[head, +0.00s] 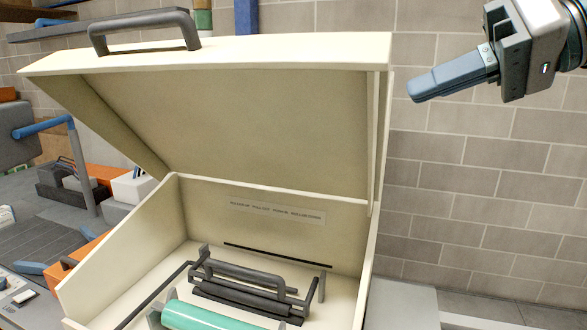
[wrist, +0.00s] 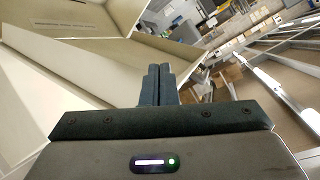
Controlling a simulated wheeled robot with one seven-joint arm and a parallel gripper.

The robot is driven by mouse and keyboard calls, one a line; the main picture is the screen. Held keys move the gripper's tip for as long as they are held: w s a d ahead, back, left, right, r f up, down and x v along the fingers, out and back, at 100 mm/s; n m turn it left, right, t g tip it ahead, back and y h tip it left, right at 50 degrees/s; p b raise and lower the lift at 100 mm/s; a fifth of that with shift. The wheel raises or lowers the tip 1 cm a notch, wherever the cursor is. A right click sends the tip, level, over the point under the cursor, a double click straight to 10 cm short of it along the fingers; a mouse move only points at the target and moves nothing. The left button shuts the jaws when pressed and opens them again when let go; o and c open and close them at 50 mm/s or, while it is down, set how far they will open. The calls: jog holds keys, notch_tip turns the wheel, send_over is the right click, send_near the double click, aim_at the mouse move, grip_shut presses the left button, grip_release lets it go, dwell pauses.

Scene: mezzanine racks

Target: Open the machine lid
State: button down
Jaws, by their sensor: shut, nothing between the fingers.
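The cream machine lid (head: 240,110) is raised and tilted well up above its cream box (head: 120,255) in the head view. A dark grey handle (head: 145,25) stands on the lid's upper front edge. My gripper (head: 412,90) is at the upper right, to the right of the lid and apart from it and its handle. Its fingers are together and hold nothing. In the wrist view my gripper (wrist: 156,70) is also shut, with the cream lid and box panels (wrist: 75,60) to the left. The handle does not show clearly there.
Inside the box lie a green roller (head: 195,316) and a dark metal frame (head: 245,285). A brick wall (head: 470,180) stands behind. Orange bins (head: 85,260) and a blue-ended bar (head: 42,127) are at the left. The space around my gripper looks clear.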

jog(key=w+a+f+m+h, duration=0.1)
jog(key=a+f+h, duration=0.3)
jog(key=f, duration=0.6)
jog(key=w+a+f+m+h, duration=0.1)
jog(key=a+f+m+h, duration=0.15)
jog(key=f, duration=0.75)
jog(key=s+d+f+m+g+h, duration=0.1)
jog(key=s+d+f+h, duration=0.1)
jog(key=f, duration=1)
jog(key=s+d+f+m+g+h+b, duration=0.1)
jog(key=s+d+f+m+h, duration=0.1)
jog(key=f, duration=1)
jog(key=d+h, duration=0.1)
jog(key=d, duration=0.1)
jog(key=shift+d, duration=0.35)
jog(key=c, duration=2)
grip_release()
jog(key=shift+s, duration=0.1)
jog(key=o, duration=0.7)
jog(key=shift+r, duration=0.15)
